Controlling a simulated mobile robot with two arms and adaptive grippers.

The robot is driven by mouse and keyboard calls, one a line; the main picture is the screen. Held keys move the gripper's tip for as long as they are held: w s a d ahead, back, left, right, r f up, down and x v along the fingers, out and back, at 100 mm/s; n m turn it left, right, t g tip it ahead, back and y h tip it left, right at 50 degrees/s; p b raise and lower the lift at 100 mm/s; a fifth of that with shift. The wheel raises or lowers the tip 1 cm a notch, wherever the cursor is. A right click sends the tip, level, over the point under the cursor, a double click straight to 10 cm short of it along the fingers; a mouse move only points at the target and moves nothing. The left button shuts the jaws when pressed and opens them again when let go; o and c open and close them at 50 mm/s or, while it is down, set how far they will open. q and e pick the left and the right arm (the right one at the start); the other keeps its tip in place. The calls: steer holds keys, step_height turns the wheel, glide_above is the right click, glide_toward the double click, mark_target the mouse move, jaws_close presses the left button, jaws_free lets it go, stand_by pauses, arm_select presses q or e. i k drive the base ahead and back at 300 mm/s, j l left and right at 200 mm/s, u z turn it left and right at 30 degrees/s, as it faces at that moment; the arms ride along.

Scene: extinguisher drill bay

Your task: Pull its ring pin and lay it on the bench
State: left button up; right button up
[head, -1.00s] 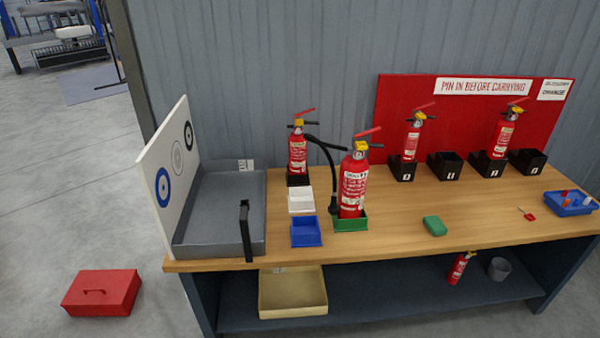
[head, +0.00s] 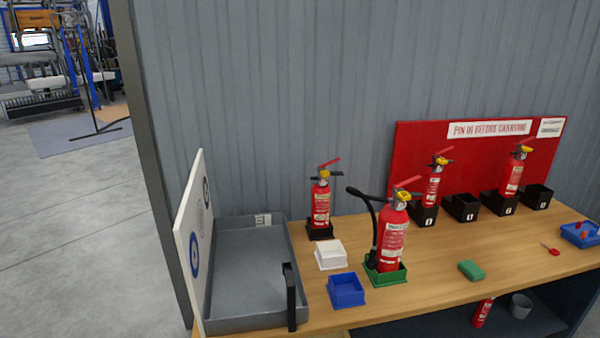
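A large red extinguisher (head: 393,240) stands upright in a green holder (head: 392,276) on the bench. A black hose (head: 375,222) curves down its left side. A yellow part (head: 402,195) shows under its red lever; a ring pin is too small to make out. A smaller red extinguisher (head: 321,203) stands behind it to the left, in a black holder. Two more, the left one (head: 432,188) and the right one (head: 513,175), stand in black holders by the red board. The wooden bench (head: 440,285) has bare top in front. Neither gripper is in view.
A grey tray (head: 245,323) with a white target board (head: 196,240) fills the bench's left end; a black upright piece (head: 290,296) stands at its front. White (head: 331,255) and blue (head: 346,290) bins, a green block (head: 471,270) and a small red-handled item (head: 551,249) lie on the bench.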

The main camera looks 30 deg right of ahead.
mark_target(324, 174)
steer(key=i+j+z, duration=0.1)
steer(key=z, duration=0.3)
steer(key=j+z, duration=0.4)
steer(key=i+j+z, duration=0.1)
steer(key=z, duration=0.3)
steer(key=j, duration=0.1)
